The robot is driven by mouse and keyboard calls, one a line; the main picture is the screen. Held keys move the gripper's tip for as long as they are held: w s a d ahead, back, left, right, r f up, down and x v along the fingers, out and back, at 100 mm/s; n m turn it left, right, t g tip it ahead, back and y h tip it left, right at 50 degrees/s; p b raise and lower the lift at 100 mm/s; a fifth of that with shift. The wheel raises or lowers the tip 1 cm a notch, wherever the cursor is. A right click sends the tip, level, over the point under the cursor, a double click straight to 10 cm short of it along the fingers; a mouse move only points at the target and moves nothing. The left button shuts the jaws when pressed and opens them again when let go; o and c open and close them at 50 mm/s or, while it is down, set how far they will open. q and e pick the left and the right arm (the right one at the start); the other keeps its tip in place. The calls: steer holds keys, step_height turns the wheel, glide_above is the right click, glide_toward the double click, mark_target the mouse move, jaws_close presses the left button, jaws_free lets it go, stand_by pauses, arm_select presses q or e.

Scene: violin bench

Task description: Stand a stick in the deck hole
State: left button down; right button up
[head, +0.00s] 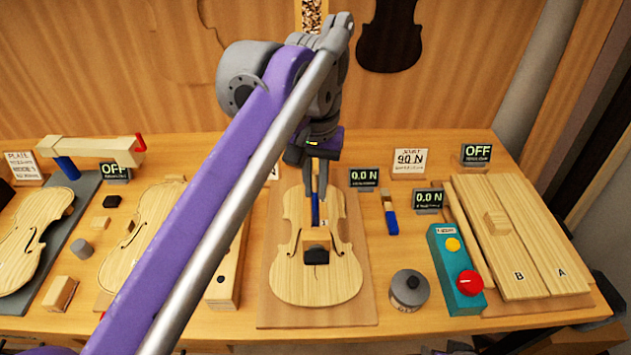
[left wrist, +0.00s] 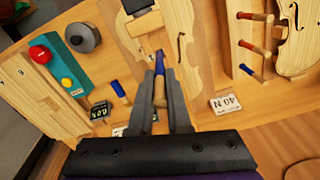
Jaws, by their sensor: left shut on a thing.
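My left gripper (head: 314,194) is over the upper part of the middle violin body (head: 290,278), its fingers pointing down. It is shut on a stick (head: 315,210) with a blue part and a pale wooden part. In the left wrist view the stick (left wrist: 160,92) stands between the fingertips (left wrist: 160,76), its blue part pointing away from the camera. I cannot tell whether its far end touches the violin. A black piece (head: 316,256) is on the violin's lower middle. I cannot make out the deck hole for certain. My right gripper is not in view.
A blue-and-wood tool (head: 391,218) lies right of the violin. A grey lidded pot (head: 409,289) and a teal control box (head: 456,268) stand further right, before wooden boards (head: 527,282). In the left wrist view a wooden rack (left wrist: 235,78) holds coloured-handled tools.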

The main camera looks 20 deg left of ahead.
mark_target(315, 213)
arm_select(q)
steer(key=shift+f+b, duration=2.1)
steer(key=shift+f, duration=1.9)
steer(key=shift+r, duration=0.15)
steer(key=shift+r+p, duration=2.25)
steer(key=shift+r, duration=0.25)
steer(key=shift+r+p, duration=1.95)
steer(key=shift+r, duration=0.7)
